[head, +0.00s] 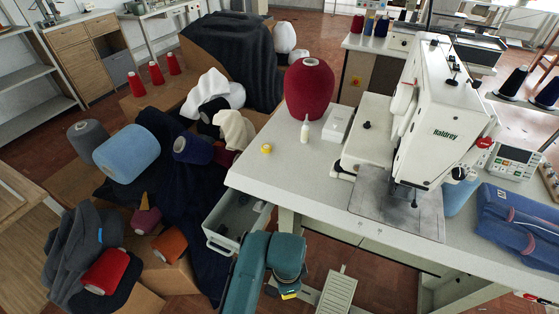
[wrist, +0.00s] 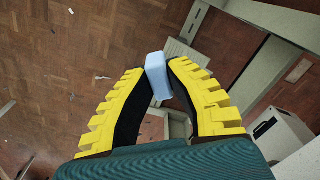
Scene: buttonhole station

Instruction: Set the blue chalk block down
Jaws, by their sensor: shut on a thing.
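The blue chalk block (wrist: 157,72) is pale blue and is pinched between the tips of my gripper (wrist: 159,78) in the wrist view. The fingers are yellow with ribbed outer sides and black inner faces, and they are shut on the block. Bare floor and table framework show behind the block, so it is held up in the air. In the head view my gripper (head: 290,294) is low in the picture, in front of the white sewing table (head: 295,178). Only a little yellow of it shows below my teal arm, and the block is hidden there.
An open drawer (head: 226,238) sticks out left of my arm. The tabletop holds a sewing machine (head: 432,110), a dark red yarn cone (head: 310,92), a white box (head: 337,124), a small bottle (head: 305,130) and a yellow item (head: 266,148). The tabletop's front left is clear.

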